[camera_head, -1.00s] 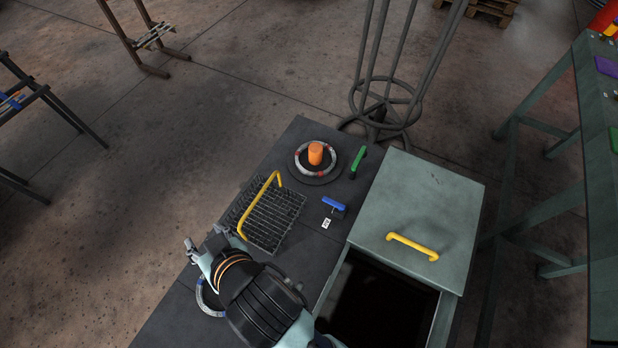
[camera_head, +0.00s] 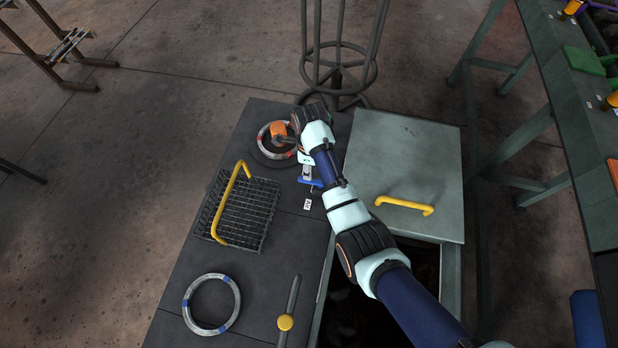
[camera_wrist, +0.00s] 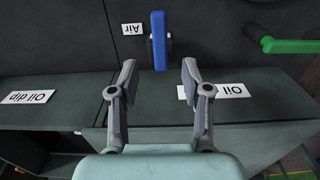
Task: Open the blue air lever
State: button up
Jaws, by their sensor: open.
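The blue air lever (camera_head: 314,183) sits on the dark bench top, left of the grey-green cabinet, partly covered by my gripper (camera_head: 306,172) in the head view. In the wrist view the blue lever (camera_wrist: 158,40) points down the picture, beside a white "Air" label (camera_wrist: 133,29). My gripper (camera_wrist: 158,70) is open, with its two fingers spread to either side of the lever's near end. Nothing is held. I cannot tell whether either finger touches the lever.
A green lever (camera_wrist: 290,46) is at the right in the wrist view. A cabinet lid (camera_head: 408,160) lies to the right.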

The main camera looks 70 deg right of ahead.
aim_at(311, 182)
notch_tip(311, 182, down, 8)
jog(key=b, duration=0.4)
jog(key=shift+r, duration=0.2)
grip_shut()
